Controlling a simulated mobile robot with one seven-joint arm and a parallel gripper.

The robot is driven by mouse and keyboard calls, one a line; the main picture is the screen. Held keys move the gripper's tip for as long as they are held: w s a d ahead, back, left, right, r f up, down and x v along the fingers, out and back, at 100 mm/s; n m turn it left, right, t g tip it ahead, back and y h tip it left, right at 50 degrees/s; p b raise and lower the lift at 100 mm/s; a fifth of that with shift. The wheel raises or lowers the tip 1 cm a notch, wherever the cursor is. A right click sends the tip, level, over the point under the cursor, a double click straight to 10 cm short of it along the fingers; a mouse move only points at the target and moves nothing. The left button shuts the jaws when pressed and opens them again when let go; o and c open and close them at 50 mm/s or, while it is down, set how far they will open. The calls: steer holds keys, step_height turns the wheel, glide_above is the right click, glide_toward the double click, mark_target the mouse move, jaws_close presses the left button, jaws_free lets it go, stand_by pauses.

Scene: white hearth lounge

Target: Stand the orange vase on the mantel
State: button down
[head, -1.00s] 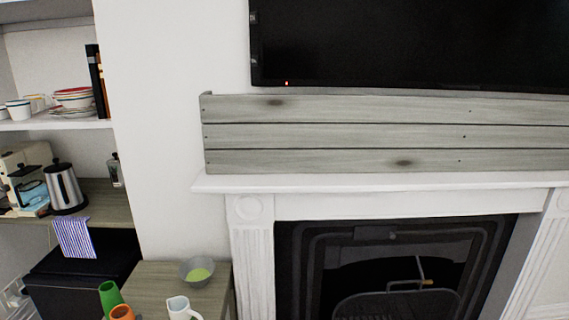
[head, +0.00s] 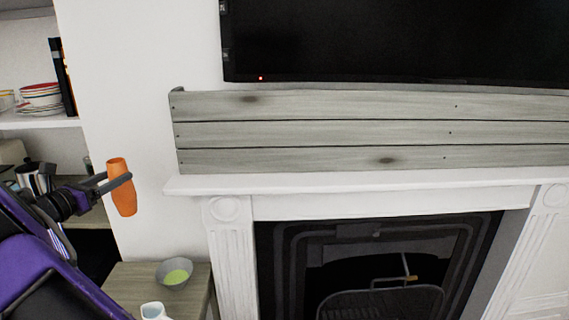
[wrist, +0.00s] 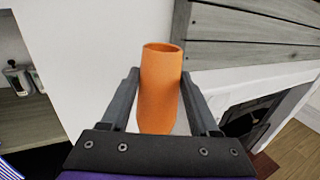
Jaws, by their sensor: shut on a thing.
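The orange vase (head: 121,190) is held upright, slightly tilted, in my gripper (head: 125,181) at the left of the head view. In the wrist view the vase (wrist: 160,85) stands between the two fingers of my gripper (wrist: 160,92), its open rim up. The white mantel (head: 350,182) is a narrow shelf above the fireplace, to the right of the vase and apart from it. Its bare top shows in front of grey wooden planks. The mantel's left end is the nearest part to the vase.
Grey planks (head: 330,132) stand along the back of the mantel, below a black television (head: 400,40). A grey bowl (head: 174,273) and a white jug (head: 153,311) stand on a low wooden cabinet below the vase. Shelves with dishes (head: 40,96) are at the left.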

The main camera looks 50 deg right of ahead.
steer(key=s+d+r+m+g+p, duration=0.1)
steer(key=s+d+r+g, duration=0.1)
steer(key=d+r, duration=0.65)
steer(key=s+d+r+m+g+h, duration=0.1)
steer(key=s+d+r+m+g, duration=0.15)
steer(key=r, duration=1.15)
steer(key=s+d+r+m+g+p, duration=0.1)
steer(key=s+d+r+g, duration=0.1)
steer(key=d+r, duration=0.65)
step_height(320, 180, down, 26)
steer(key=a+b, duration=0.1)
steer(key=a, duration=0.1)
steer(key=shift+a, duration=0.25)
steer(key=shift+s, duration=0.1)
steer(key=shift+c, duration=2)
jaws_free()
